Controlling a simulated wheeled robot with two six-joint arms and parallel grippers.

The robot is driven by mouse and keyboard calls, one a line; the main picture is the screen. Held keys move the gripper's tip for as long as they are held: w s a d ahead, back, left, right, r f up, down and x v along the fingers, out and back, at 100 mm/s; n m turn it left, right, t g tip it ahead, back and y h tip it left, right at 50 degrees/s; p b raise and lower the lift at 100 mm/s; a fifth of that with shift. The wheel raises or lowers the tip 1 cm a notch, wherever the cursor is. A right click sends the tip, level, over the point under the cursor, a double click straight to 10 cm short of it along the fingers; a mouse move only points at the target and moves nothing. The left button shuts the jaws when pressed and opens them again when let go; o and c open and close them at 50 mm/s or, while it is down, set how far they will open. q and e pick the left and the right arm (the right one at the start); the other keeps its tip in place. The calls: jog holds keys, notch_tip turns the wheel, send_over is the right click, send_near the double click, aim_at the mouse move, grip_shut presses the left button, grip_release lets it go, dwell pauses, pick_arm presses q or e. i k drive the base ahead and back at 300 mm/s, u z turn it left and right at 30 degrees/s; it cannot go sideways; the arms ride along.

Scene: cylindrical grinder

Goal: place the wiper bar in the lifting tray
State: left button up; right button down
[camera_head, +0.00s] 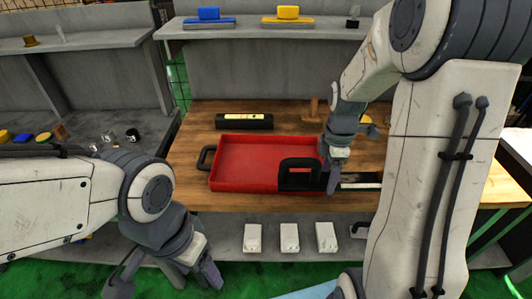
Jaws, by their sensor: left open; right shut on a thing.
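The red lifting tray (245,186) lies on the wooden bench, with a black loop handle (206,158) at its left end. A black slotted piece (298,163) shows over the tray's right part. A long dark bar with a pale strip (360,181), which looks like the wiper bar, lies level at the tray's right side. My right gripper (333,184) points down there and is shut on it; the fingers hide where it meets the black piece. I cannot tell whether the bar touches the bench. My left gripper (168,284) is open and empty, low in front of the bench.
A black block with a yellow strip (243,120) lies behind the tray. A wooden hammer-like thing (312,107) is right of it. Blue (208,22) and yellow (288,21) handled tools sit on the shelf above. Several white boxes (289,237) stand on the lower shelf.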

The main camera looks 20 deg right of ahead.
aim_at(268, 155)
jog(key=i, duration=0.85)
